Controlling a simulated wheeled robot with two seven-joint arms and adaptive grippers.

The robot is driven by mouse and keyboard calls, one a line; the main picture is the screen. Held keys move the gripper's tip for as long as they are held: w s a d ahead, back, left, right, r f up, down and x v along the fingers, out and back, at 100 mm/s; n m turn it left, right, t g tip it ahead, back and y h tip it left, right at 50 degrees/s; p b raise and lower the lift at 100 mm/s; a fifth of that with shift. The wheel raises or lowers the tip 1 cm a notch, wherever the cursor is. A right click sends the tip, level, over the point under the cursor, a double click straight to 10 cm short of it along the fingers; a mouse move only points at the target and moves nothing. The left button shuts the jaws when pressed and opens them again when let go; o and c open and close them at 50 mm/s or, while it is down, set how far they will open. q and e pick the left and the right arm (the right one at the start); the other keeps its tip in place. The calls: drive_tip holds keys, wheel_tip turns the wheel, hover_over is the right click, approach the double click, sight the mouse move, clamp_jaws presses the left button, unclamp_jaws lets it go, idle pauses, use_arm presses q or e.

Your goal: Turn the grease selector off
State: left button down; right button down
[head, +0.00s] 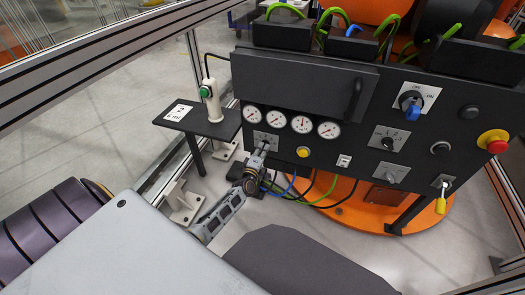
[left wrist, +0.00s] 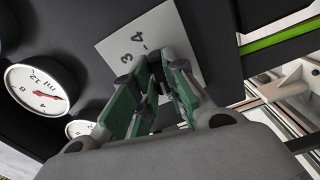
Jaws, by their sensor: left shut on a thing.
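My left gripper (head: 262,150) is at a small light plate (head: 266,138) on the dark control panel, just below the row of gauges. In the left wrist view the fingers of my left gripper (left wrist: 158,82) stand in front of that plate (left wrist: 120,45), which shows the numbers 3 and 4. The fingers are shut on the selector knob at this plate. The knob is mostly hidden between them, so its pointer position cannot be read. No label naming the grease selector is legible. My right gripper is not in view.
The panel (head: 310,84) also carries gauges (head: 302,124), a yellow button (head: 303,152), a blue-handled OFF/ON switch (head: 412,104), other rotary switches (head: 388,142), a red emergency stop (head: 493,141) and a yellow-tagged key (head: 441,202). A side shelf (head: 218,127) holds a white handheld device (head: 212,105).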

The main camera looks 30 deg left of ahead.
use_arm(q)
drive_tip(key=c, duration=1.4)
unclamp_jaws()
drive_tip(key=shift+c, duration=0.2)
drive_tip(key=shift+s, duration=0.2)
drive_tip(key=v, duration=1.1)
drive_tip(key=shift+s+d, duration=0.2)
drive_tip(key=shift+s, duration=0.1)
